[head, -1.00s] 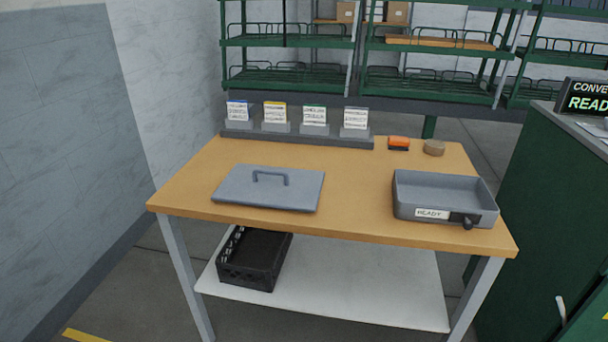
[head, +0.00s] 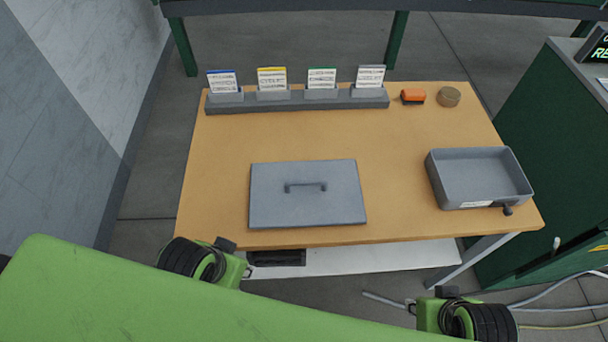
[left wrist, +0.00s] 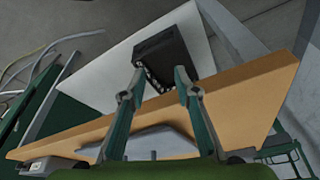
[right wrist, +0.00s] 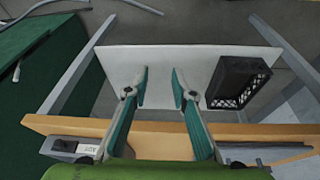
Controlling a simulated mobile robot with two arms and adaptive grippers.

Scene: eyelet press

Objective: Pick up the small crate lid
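The small crate lid (head: 307,205) is a flat grey rectangular panel with a dark bar handle (head: 305,186) on top. It lies flat near the front edge of the wooden table, left of the grey tray. My left gripper (left wrist: 158,72) is open and empty in the left wrist view, with part of the grey lid (left wrist: 160,142) behind its fingers. My right gripper (right wrist: 161,76) is open and empty in the right wrist view, in front of the table edge. Neither gripper touches the lid. The fingertips are not visible in the head view.
A grey tray (head: 437,180) stands at the table's right. A card holder (head: 300,104) with several cards, an orange object (head: 413,96) and a round brown object (head: 449,97) are at the back. A black crate (right wrist: 240,82) sits on the lower shelf (right wrist: 150,60). A green cabinet stands right.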

